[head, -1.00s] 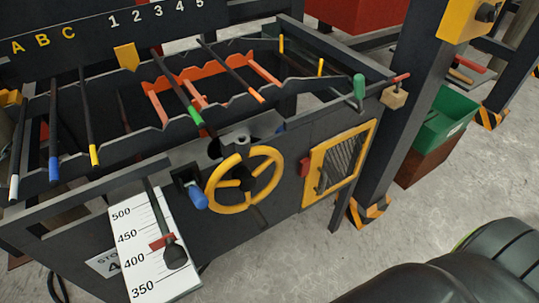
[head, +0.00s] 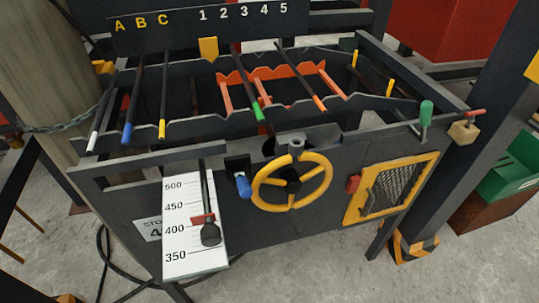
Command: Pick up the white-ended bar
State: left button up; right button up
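The white-ended bar (head: 101,116) is the leftmost of the bars under the letters A, B and C. It lies sloping on the notched black rack (head: 200,132), its white tip towards me at the left end. A blue-ended bar (head: 132,108) and a yellow-ended bar (head: 163,100) lie just to its right. The far end of the white-ended bar is hard to make out against the dark board. Neither of my grippers is in the head view.
A yellow handwheel (head: 291,182), a blue-handled lever (head: 243,186) and a white scale plate (head: 181,258) are on the machine's front. A green-ended bar (head: 249,92) and an orange-ended bar (head: 304,80) lie further right. A thick column with a chain (head: 62,126) stands at left. Grey floor is clear in front.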

aim_at(93, 138)
jog(key=i+j+u, duration=0.15)
jog(key=u, duration=0.35)
jog(key=i+j+u, duration=0.1)
jog(key=u, duration=0.4)
jog(key=i, duration=0.1)
